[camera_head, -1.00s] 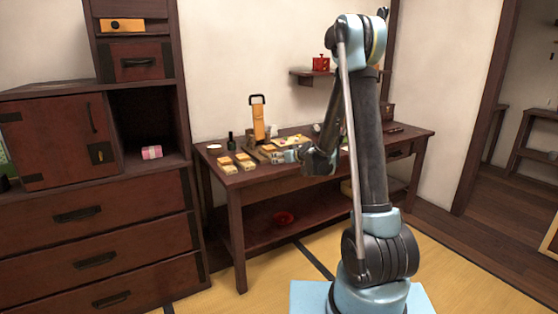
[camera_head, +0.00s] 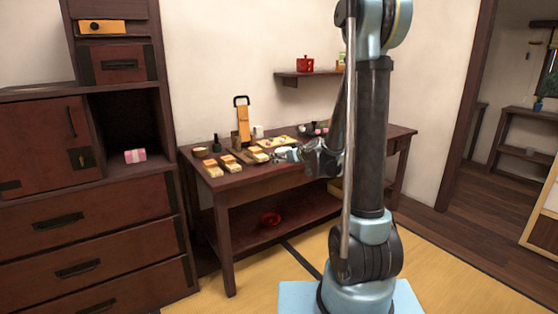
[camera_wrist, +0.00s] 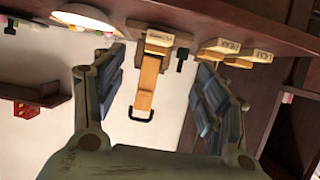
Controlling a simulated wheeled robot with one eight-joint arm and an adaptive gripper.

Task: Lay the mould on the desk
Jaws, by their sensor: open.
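My gripper (camera_wrist: 160,62) is open and empty. In the head view its light blue-grey fingers (camera_head: 288,153) are over the desk and point left, partly hidden by my arm. The desk (camera_head: 240,182) is dark wood. A tall light-wood piece with a black handle (camera_head: 243,122) stands upright at its back left. In the wrist view that piece (camera_wrist: 146,85) appears upside down between the fingers, beyond them and not held. Small light-wood blocks (camera_head: 213,168) lie on the left of the desk; in the wrist view some (camera_wrist: 222,46) bear labels. I cannot tell which piece is the mould.
A dark bottle (camera_head: 217,143) and a small bowl (camera_head: 200,151) stand at the desk's left end. A red pot (camera_head: 305,65) is on the wall shelf (camera_head: 290,78). A dark cabinet (camera_head: 90,235) stands left of the desk.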

